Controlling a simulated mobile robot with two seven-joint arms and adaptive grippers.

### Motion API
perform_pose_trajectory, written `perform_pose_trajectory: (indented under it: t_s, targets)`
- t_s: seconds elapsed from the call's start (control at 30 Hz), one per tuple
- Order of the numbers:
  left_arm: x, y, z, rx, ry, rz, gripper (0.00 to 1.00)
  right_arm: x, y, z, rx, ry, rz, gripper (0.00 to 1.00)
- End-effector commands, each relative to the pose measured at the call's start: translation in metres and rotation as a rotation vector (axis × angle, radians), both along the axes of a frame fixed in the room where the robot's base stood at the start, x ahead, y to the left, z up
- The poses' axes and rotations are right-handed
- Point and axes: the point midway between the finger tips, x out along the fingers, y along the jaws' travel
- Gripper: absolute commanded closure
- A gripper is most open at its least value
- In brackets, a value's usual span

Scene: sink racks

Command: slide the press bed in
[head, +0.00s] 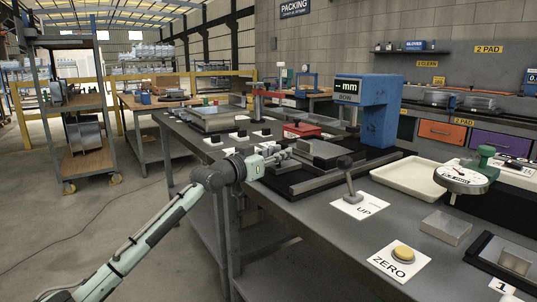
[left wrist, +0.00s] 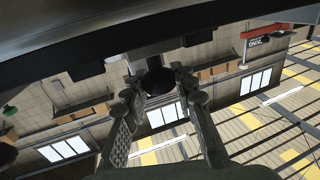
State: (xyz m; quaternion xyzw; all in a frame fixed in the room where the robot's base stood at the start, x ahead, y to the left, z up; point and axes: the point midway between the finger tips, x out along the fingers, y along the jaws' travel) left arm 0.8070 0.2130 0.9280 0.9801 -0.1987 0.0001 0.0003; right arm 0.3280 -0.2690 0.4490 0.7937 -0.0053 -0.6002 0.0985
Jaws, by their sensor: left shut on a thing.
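The blue press (head: 378,110) stands on the bench with a dark display reading "-- mm". Its press bed (head: 318,160), a grey plate on a dark base with rails, extends out to the left in front of the blue column. A grey block (head: 325,149) lies on the bed. My left gripper (head: 283,156) is at the bed's near-left end. In the left wrist view its two fingers (left wrist: 158,82) close around a round black knob (left wrist: 156,81) under a dark edge. My right gripper is in neither view.
A lever (head: 350,180) on an "UP" card stands in front of the press. A yellow "ZERO" button (head: 403,252), a cream tray (head: 408,178) and a dial gauge (head: 462,178) are to the right. A red stand (head: 300,129) and small dark blocks are behind.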

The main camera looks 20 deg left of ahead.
Motion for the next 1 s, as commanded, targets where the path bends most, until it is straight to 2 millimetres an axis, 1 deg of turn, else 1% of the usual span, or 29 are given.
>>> perform_pose_trajectory:
  t_s: [0.03,0.13,0.37,0.4,0.57,0.87,1.0]
  targets:
    - [0.005,-0.004,0.002,-0.003,-0.001,0.001,1.00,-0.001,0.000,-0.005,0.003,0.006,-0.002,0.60]
    - [0.009,-0.007,0.001,0.000,-0.001,0.001,1.00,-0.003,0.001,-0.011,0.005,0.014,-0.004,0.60]
    - [0.009,-0.007,0.001,0.001,0.000,0.001,1.00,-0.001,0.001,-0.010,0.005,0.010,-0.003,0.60]
    - [0.009,-0.007,0.001,0.001,0.000,0.001,0.71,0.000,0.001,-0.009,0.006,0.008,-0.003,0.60]
    - [0.009,-0.007,0.001,0.001,0.000,0.000,0.51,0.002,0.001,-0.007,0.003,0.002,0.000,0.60]
    - [0.008,-0.007,0.000,0.001,0.001,0.000,0.51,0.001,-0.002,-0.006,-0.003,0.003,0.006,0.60]
    - [-0.003,-0.002,-0.001,0.003,0.000,0.000,0.51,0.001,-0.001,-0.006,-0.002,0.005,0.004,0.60]
